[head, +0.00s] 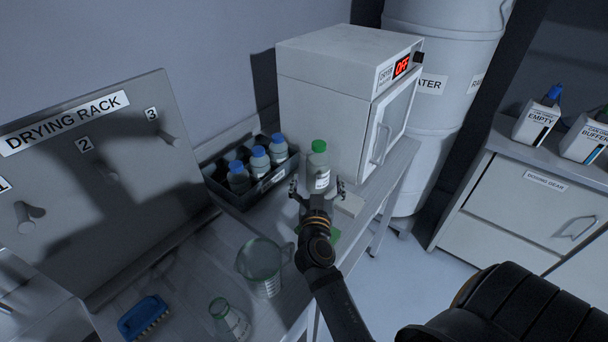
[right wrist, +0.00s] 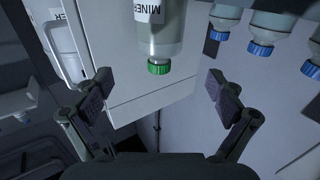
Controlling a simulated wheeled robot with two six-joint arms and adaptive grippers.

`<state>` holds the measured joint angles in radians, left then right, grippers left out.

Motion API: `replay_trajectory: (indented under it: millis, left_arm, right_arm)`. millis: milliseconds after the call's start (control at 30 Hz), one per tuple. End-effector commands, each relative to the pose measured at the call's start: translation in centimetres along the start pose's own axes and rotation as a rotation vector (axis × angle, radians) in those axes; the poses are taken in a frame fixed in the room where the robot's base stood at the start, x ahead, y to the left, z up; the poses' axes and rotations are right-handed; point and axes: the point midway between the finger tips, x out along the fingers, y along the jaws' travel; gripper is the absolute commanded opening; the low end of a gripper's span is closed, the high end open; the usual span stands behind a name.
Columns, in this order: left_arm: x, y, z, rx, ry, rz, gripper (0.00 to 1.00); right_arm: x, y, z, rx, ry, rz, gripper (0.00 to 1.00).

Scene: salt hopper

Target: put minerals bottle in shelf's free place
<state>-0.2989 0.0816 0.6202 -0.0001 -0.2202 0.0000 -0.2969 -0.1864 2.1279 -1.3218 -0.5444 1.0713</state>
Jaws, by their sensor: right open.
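The minerals bottle (head: 319,170), clear with a green cap and a white label, stands upright on the bench in front of the white oven. In the right wrist view the bottle (right wrist: 162,40) appears upside down, with "MINER" readable on its label. My right gripper (head: 317,190) is open, with its fingers spread to either side of the bottle; in the right wrist view the gripper (right wrist: 160,92) is empty and the bottle lies ahead, between the finger lines. I cannot tell whether they touch. My left gripper is not in view. No shelf is clearly identifiable.
A dark bin (head: 249,195) with several blue-capped bottles stands left of the bottle. The oven (head: 325,85) reads OFF. The drying rack (head: 95,210) is at left, a counter (head: 540,190) at right.

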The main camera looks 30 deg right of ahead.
Motion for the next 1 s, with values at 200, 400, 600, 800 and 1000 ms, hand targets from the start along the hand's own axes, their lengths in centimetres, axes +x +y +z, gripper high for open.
replay_trajectory:
  millis: [200,400,600,800,1000]
  left_arm:
    - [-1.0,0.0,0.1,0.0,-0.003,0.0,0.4]
    - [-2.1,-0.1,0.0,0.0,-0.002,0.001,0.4]
    - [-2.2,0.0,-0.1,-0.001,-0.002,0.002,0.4]
    - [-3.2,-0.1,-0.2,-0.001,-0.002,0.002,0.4]
    - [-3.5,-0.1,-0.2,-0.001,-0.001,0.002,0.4]
  right_arm:
    - [1.5,-0.2,-0.5,0.003,0.002,-0.007,0.95]
    - [4.7,-0.1,-0.3,0.002,0.0,-0.005,0.95]
    - [5.4,-0.1,-0.1,0.004,-0.002,-0.002,0.95]
    - [8.6,-0.1,-0.3,0.0,0.0,-0.002,0.95]
    - [10.5,-0.1,0.0,0.002,-0.003,-0.002,0.95]
